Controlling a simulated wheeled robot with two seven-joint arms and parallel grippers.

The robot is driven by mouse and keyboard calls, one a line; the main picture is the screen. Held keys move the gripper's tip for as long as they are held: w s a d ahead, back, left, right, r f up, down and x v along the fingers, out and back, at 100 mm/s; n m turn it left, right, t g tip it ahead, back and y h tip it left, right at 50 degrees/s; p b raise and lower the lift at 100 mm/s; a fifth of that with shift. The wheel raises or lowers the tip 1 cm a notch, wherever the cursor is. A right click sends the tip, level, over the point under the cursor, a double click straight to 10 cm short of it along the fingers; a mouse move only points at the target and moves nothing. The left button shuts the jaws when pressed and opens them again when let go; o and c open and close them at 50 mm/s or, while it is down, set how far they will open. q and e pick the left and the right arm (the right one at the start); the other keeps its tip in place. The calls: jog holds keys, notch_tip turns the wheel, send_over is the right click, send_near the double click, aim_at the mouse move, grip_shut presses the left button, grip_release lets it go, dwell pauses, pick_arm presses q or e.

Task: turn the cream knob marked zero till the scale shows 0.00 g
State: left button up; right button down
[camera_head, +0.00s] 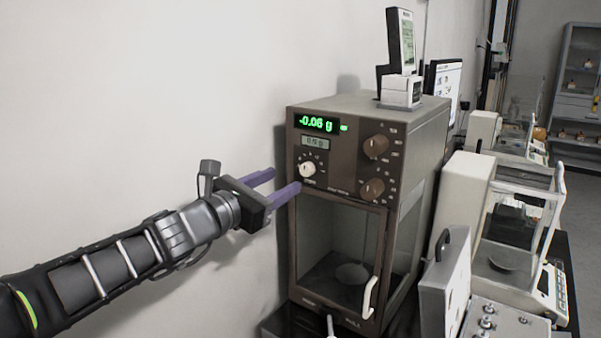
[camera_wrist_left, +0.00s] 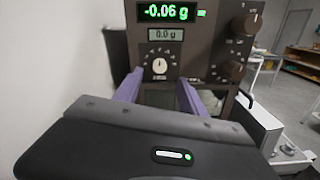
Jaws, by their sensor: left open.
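The brown scale (camera_head: 338,197) stands right of centre in the head view, its front facing me. Its green display (camera_head: 317,124) reads -0.06 g, and the same reading shows in the left wrist view (camera_wrist_left: 167,12). The cream knob (camera_head: 307,169) sits below the displays at the panel's left; in the left wrist view (camera_wrist_left: 159,66) it lies ahead, between and slightly above the finger tips. My left gripper (camera_head: 286,183) is open with two purple fingers, just left of the knob and apart from it. My right gripper is not in view.
Two brown knobs (camera_head: 375,147) (camera_head: 372,189) are on the panel's right. A glass door with a white handle (camera_head: 369,298) is below. A handheld meter (camera_head: 401,41) stands on top. Other balances (camera_head: 507,215) crowd the right; a wall is left.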

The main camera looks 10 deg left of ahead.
aim_at(305, 170)
pick_arm(q)
jog(key=x, duration=0.7)
jog(key=shift+w, duration=0.3)
grip_shut()
dwell(0.4)
